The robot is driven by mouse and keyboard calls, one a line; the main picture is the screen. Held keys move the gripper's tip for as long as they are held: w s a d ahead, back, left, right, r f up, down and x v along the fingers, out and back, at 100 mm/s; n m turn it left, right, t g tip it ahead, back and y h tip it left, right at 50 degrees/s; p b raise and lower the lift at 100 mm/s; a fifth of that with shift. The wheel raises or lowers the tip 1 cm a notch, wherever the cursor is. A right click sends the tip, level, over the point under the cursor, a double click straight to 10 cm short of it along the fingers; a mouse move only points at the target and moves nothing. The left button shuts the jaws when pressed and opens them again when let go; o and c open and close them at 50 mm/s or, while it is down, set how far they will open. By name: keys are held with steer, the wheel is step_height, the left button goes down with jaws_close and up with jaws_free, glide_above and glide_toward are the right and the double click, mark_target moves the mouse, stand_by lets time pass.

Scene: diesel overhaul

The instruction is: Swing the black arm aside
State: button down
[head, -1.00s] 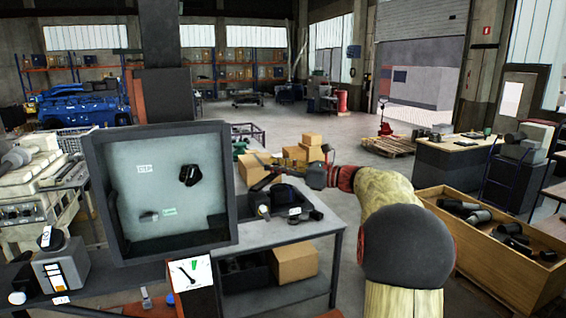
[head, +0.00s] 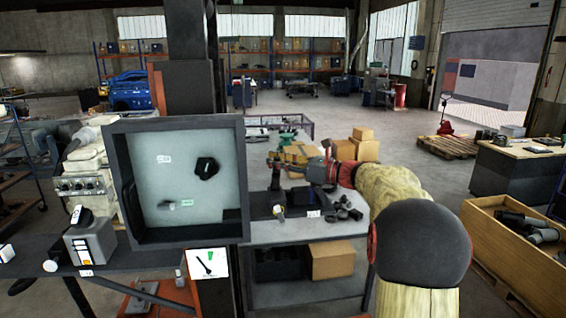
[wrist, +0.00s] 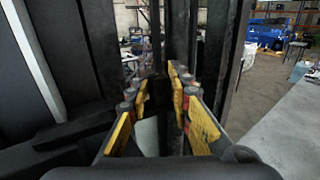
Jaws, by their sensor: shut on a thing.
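My gripper (head: 290,163) reaches over the grey workbench (head: 330,228), just right of the grey open-fronted box. In the head view its tips are small and blend with dark parts there. A dark upright piece (head: 276,178), possibly the black arm, stands at the tips above a black block. In the wrist view my gripper (wrist: 160,88) has its yellow-padded fingers on both sides of a dark piece (wrist: 157,90). The fingers are shut on it. Its full shape is hidden, so I cannot tell for sure that it is the black arm.
The grey box (head: 180,125) stands close on the left, with a lever-picture sign (head: 208,263) below it. Loose black parts (head: 345,208) lie on the bench. Cardboard boxes (head: 362,148) are behind. A wooden crate (head: 490,245) is at right; floor between is clear.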

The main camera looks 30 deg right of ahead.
steer(key=shift+w+a, duration=0.35)
steer(key=shift+a, duration=0.15)
steer(key=shift+f, duration=0.1)
steer(key=c, duration=1.7)
jaws_free()
steer(key=shift+s+a, duration=0.1)
steer(key=shift+s, duration=0.1)
steer(key=v, duration=1.2)
steer(key=shift+w, duration=0.1)
